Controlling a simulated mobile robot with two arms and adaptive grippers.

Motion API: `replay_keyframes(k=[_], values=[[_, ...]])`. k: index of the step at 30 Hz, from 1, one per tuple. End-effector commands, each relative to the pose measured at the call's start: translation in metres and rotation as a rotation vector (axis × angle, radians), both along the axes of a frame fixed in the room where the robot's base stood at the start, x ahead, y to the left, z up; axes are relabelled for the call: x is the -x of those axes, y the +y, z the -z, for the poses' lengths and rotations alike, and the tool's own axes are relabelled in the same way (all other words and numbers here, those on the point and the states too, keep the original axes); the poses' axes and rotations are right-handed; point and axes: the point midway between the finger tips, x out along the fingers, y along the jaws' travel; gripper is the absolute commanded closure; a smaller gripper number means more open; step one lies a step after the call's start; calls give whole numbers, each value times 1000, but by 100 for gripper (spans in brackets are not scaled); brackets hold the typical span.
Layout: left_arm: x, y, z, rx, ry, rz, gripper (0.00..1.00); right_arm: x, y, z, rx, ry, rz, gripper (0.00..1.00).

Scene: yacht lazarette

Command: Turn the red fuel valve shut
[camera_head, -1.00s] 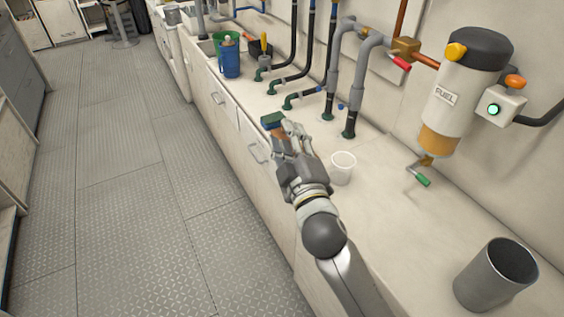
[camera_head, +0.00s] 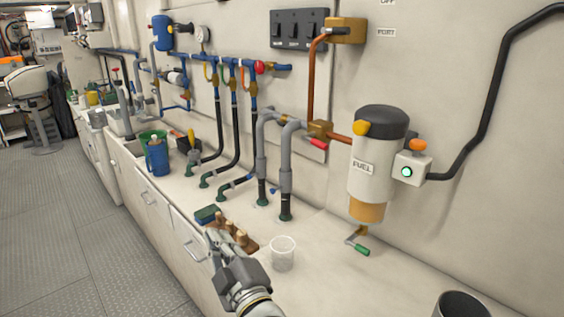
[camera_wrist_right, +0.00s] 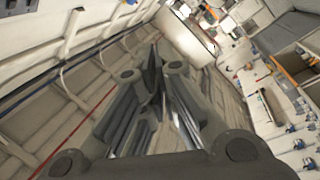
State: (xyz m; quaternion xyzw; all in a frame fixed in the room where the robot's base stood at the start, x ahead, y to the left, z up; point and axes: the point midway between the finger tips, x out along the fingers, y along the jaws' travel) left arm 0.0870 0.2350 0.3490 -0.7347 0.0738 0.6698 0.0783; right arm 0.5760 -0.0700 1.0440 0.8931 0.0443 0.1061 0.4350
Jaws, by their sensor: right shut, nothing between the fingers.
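A short red handle (camera_head: 318,144) sits on a brass valve block (camera_head: 320,130) in the copper line beside the white canister marked FUEL (camera_head: 370,170). The handle tilts slightly down to the right. My right gripper (camera_head: 214,238) is low at the counter's front edge, left of and well below the red handle, and touches neither handle nor pipe. Its fingers are together and empty; they also show in the wrist view (camera_wrist_right: 158,65). The red handle cannot be made out in the wrist view. My left gripper is out of view.
A white cup (camera_head: 283,253), a tray with wooden pegs (camera_head: 240,238) and a green-blue sponge (camera_head: 207,215) lie near my right gripper. Grey pipes (camera_head: 287,175) rise left of the valve. A green-handled drain lever (camera_head: 358,245) hangs under the canister. A dark metal cup (camera_head: 462,305) stands lower right.

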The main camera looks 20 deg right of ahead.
Motion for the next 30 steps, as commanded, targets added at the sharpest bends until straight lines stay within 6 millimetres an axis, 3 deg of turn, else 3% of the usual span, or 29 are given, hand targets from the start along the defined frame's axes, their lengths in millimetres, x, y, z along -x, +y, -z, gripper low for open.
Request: replay_keyframes(k=[1, 6, 11, 15, 21, 25, 30], values=[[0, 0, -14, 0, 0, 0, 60, -11, -7, -18, -26, 19, 36, 100], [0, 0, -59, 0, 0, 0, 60, -59, -57, -70, -216, 141, 276, 100], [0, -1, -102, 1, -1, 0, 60, -83, -113, -130, -496, 201, 581, 100], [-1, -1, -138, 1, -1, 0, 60, -79, -151, -188, -778, 179, 853, 100], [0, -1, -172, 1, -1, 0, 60, -51, -175, -249, -1117, 72, 1154, 100], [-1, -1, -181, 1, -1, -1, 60, -37, -177, -267, -1236, 14, 1255, 100], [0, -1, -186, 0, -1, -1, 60, -33, -183, -268, -1276, -8, 1296, 100]])
